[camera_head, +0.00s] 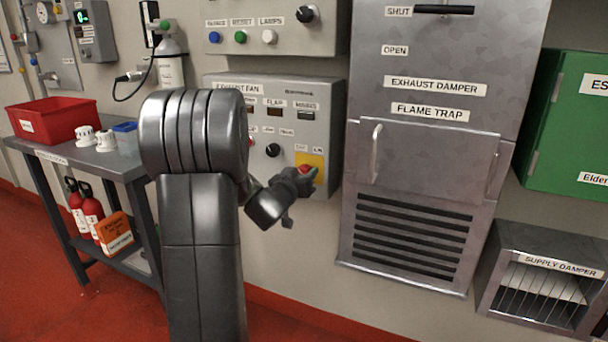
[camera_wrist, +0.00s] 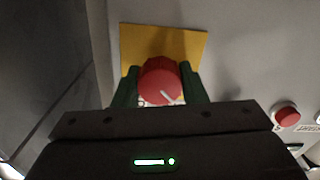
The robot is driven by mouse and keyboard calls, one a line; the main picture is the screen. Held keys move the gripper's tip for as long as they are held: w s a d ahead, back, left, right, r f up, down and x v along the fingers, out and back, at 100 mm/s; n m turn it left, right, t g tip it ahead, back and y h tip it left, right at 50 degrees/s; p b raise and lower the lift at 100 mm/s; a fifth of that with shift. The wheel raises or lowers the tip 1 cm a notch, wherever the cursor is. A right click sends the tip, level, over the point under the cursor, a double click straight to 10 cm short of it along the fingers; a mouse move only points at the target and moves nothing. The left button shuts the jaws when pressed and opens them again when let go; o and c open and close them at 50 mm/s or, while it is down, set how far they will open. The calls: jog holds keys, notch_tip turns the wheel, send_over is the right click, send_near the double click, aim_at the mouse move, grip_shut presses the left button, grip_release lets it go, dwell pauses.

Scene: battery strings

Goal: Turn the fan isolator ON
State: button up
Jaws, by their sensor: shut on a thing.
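The exhaust fan panel (camera_head: 323,93) is a grey box on the wall with small displays, buttons and a black knob. At its lower right is a yellow plate (camera_head: 317,161) with a red rotary isolator knob (camera_head: 305,169). In the wrist view the red knob (camera_wrist: 161,82) stands in front of the yellow plate (camera_wrist: 190,43), with a pale pointer line on its face running toward the lower right. My gripper (camera_head: 302,178) is at the knob, its two green fingers (camera_wrist: 160,88) on either side, shut on it. My arm hides part of the panel.
A red button (camera_wrist: 286,115) sits beside the gripper in the wrist view. The exhaust damper and flame trap cabinet (camera_head: 425,149) stands right of the panel, with protruding handles. A table (camera_head: 112,168) with a red bin (camera_head: 52,119) is at left.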

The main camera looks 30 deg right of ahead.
jog(key=m+b, duration=0.1)
jog(key=m, duration=0.3)
jog(key=shift+f+b, duration=0.1)
jog(key=shift+b, duration=0.2)
jog(key=m+b, duration=0.2)
jog(key=m, duration=0.2)
jog(key=shift+m, duration=0.4)
jog(key=m+b, duration=0.2)
jog(key=m, duration=0.2)
jog(key=shift+m+b, duration=1.15)
jog(key=shift+m, duration=1.35)
jog(key=o, duration=1)
jog(key=shift+a, duration=0.1)
